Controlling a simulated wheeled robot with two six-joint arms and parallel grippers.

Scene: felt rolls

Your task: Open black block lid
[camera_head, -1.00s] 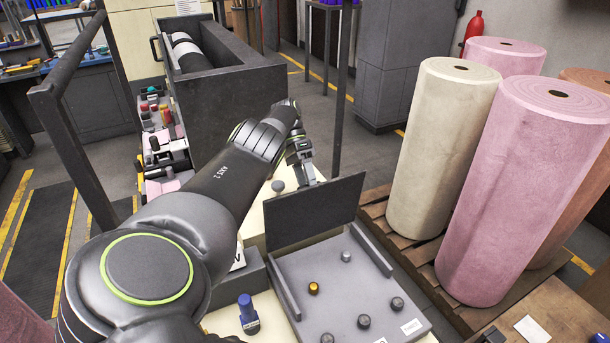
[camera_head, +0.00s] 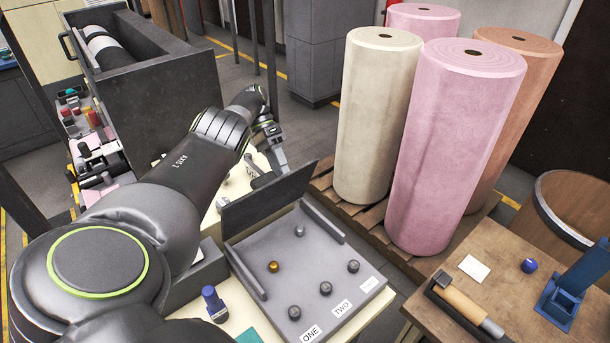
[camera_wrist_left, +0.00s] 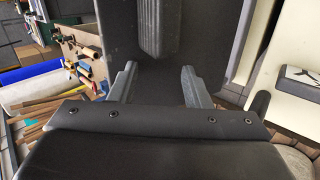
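The dark lid (camera_head: 268,198) stands raised along the back edge of a shallow grey box (camera_head: 255,250) in the head view. The box floor shows, with one brass knob (camera_head: 274,267) and several grey knobs (camera_head: 325,288). Labels ONE and TWO are on its front edge. My left gripper (camera_head: 283,168) is just behind the lid's upper edge; whether it touches the lid cannot be told. In the left wrist view its two fingers (camera_wrist_left: 158,88) are apart with nothing visible between them. A dark panel with a ribbed block (camera_wrist_left: 151,25) lies beyond them. My right gripper is not in view.
Tall felt rolls (camera_head: 455,145) stand on a pallet (camera_head: 350,205) at the right. A dark open bin (camera_head: 150,90) is at the back left. A wooden table (camera_head: 425,277) at the front right holds a wooden-handled tool (camera_head: 463,302) and a blue device (camera_head: 575,285). A blue-capped item (camera_head: 213,303) stands left of the box.

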